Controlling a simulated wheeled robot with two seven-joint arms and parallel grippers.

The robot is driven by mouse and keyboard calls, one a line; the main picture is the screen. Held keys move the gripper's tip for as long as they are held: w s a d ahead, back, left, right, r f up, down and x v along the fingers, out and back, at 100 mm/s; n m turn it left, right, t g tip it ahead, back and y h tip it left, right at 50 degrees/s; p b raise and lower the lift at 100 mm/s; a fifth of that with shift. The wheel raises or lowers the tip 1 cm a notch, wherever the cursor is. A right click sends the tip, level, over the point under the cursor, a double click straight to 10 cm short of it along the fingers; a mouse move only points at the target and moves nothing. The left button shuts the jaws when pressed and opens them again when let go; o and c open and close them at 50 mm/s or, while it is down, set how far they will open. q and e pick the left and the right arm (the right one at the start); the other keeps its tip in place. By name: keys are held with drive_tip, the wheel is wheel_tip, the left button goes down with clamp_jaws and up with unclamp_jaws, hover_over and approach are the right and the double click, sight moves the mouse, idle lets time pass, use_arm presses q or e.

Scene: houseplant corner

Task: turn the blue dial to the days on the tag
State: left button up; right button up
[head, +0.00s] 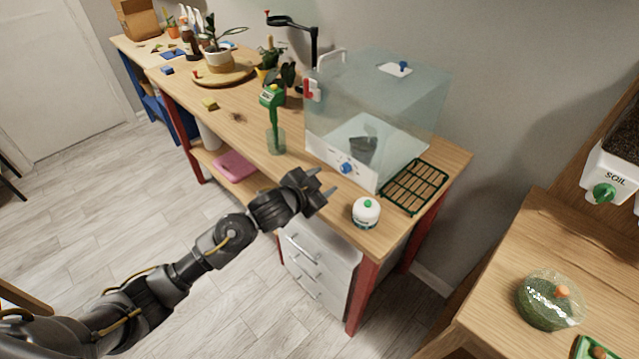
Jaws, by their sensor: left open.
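The blue dial (347,168) sits on the white front base of a clear-lidded box (375,100) on the wooden bench. Small marks surround the dial, too small to read. My left gripper (324,182) is open and empty, in front of the bench edge and just lower left of the dial in the picture. Its fingers point toward the box, apart from the dial. A red and white piece (311,89) is at the box's left side; I cannot tell whether it is the tag, and no days can be read. My right gripper is out of view.
A green rack (414,187) lies beside the box. Another blue knob (403,65) tops the lid.

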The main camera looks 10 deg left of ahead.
use_arm(q)
drive_tip(key=shift+s+a+r, duration=0.15)
drive_tip(key=shift+s+a, duration=0.1)
drive_tip(key=shift+s, duration=0.15)
